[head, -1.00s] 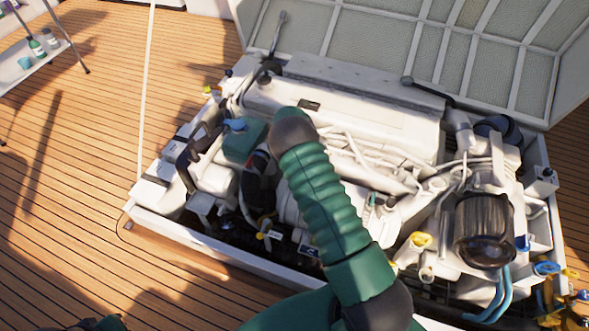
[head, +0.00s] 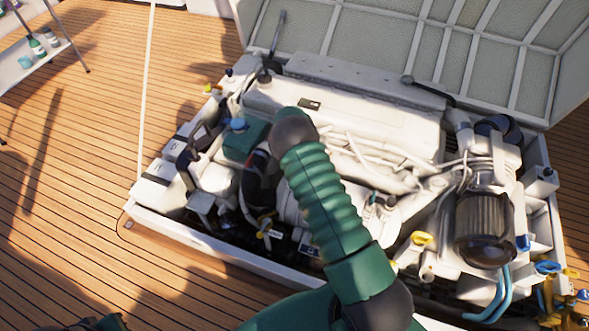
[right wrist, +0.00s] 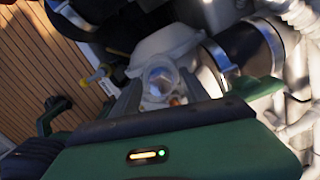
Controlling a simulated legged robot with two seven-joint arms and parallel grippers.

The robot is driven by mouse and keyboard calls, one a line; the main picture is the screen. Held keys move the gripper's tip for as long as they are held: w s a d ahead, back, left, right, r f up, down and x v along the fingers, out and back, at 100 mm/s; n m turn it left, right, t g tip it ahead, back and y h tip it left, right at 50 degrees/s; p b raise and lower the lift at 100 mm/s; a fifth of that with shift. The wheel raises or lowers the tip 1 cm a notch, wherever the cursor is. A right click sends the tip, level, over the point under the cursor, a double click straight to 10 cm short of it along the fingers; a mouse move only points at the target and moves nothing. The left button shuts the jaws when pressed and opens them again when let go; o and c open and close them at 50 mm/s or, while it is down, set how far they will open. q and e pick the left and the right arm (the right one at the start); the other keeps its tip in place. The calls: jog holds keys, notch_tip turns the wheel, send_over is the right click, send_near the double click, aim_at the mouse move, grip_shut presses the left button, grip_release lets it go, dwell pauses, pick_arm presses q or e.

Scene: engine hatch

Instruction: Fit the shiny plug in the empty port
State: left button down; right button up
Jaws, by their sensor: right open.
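My right gripper (right wrist: 157,92) is open in the right wrist view, its two grey fingers reaching up into the engine. A shiny, pale round piece (right wrist: 160,79) shows between the fingertips. I cannot tell whether it is the plug or a port mouth, or whether the fingers touch it. In the head view my green ribbed right arm (head: 325,205) reaches over the engine (head: 350,100), and its gripper is hidden behind the arm. I cannot make out the empty port. My left gripper does not show clearly in either view.
A dark cylinder with a metal band (right wrist: 253,50) lies close to the right of the fingers. A yellow-handled part (right wrist: 97,75) is at their left. The raised hatch lid (head: 400,45) stands behind the engine. The wooden deck (head: 70,200) at left is mostly clear.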

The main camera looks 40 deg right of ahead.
notch_tip(320, 180, up, 17)
jog(key=s+p, duration=0.1)
jog(key=p, duration=0.3)
jog(key=shift+d+f+p, duration=0.15)
jog(key=shift+d+p, duration=0.05)
jog(key=shift+p, duration=0.2)
jog(key=shift+s, duration=0.1)
